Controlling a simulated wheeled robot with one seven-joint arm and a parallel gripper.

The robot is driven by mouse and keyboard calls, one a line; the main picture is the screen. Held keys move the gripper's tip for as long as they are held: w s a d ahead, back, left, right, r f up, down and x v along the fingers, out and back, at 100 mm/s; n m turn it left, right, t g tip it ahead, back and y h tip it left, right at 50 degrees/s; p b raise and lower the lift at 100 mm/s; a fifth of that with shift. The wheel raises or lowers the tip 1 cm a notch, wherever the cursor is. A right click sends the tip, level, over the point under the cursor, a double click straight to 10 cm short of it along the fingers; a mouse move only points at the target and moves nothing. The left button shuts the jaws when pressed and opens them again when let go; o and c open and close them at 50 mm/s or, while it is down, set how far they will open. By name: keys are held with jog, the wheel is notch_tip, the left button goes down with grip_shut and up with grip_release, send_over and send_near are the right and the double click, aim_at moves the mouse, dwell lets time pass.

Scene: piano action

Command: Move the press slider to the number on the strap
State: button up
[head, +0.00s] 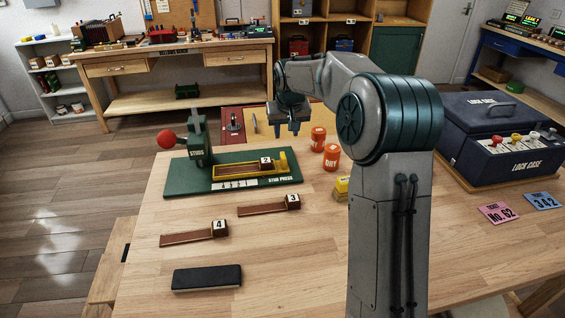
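The green stud press (285,180) stands on the table, with an upright post marked STUDS (197,150) and a red ball handle (167,140). A yellow slider tray (283,161) lies along its base and holds a brown strap (238,170) whose block appears to read 2. A white number scale (235,184) runs along the base's front; its digits are too small to read surely. My gripper (289,133) hangs above and behind the press's right part, pointing down, its fingers apart and empty. No contact with the press shows.
Straps marked 3 (268,206) and 4 (195,237) and a black block (207,277) lie in front. Orange cans (331,157) and a yellow block (342,185) stand right of the press, near my arm. A lock case (505,150) and cards (498,212) are farther right.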

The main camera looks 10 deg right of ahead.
aim_at(283, 155)
jog(key=x, duration=0.5)
jog(key=w+x, duration=0.1)
jog(key=x, duration=1.1)
jog(key=shift+w+d+r, duration=0.1)
jog(key=shift+w+r, duration=0.15)
jog(key=shift+w, duration=0.2)
grip_shut()
